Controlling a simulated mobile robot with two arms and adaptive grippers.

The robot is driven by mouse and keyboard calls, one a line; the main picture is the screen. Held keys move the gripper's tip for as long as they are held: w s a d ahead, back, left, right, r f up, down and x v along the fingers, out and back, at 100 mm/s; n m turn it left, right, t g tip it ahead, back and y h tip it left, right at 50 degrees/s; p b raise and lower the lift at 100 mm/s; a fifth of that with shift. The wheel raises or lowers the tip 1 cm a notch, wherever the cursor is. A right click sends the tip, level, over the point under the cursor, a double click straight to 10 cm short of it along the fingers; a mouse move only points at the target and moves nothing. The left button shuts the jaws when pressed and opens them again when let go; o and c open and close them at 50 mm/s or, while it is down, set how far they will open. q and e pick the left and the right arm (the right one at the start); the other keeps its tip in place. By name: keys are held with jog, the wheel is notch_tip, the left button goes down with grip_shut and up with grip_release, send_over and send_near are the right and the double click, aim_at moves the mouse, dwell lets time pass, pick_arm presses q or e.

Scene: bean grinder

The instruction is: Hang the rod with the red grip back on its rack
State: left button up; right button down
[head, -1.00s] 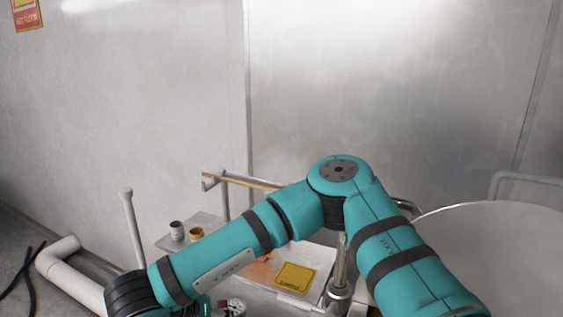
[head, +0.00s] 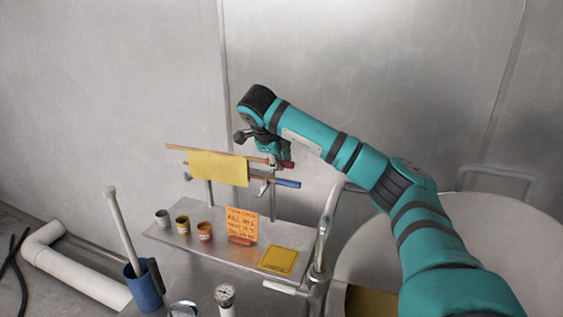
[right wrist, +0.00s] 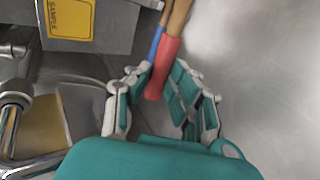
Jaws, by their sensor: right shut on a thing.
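The rod with the red grip (head: 285,164) is a thin wooden stick with its red handle at the right end, seen above the shelf in the head view. My right gripper (head: 272,152) is shut on its red grip, which also shows between the fingers in the right wrist view (right wrist: 163,70). The metal rack (head: 209,192) has posts rising from the shelf. A rod with a blue grip (head: 287,183) lies just below the red-grip rod. A yellow cloth (head: 218,169) hangs by the two rods; I cannot tell which bears it. Contact between the held rod and rack is unclear.
The metal shelf (head: 175,236) carries several small cups, an orange note (head: 241,226) and a yellow sample card (head: 278,260). A curved metal pipe (head: 326,225) stands right of it. A blue container (head: 145,287) is at lower left. The wall is close behind.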

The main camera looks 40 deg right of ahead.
jog(key=shift+s+d+f, duration=0.15)
jog(key=shift+d+f, duration=0.2)
jog(key=shift+a+f+b, duration=0.1)
jog(key=shift+f+b, duration=0.25)
jog(key=shift+b, duration=0.1)
pick_arm(q)
notch_tip(320, 180, down, 6)
jog(key=s+b, duration=0.1)
jog(key=b, duration=0.4)
pick_arm(e)
notch_tip(320, 180, down, 7)
jog(key=shift+f, duration=0.2)
pick_arm(q)
jog(key=shift+f, duration=0.1)
pick_arm(e)
jog(key=c, duration=1.1)
grip_release()
pick_arm(q)
jog(key=shift+w+a, duration=0.1)
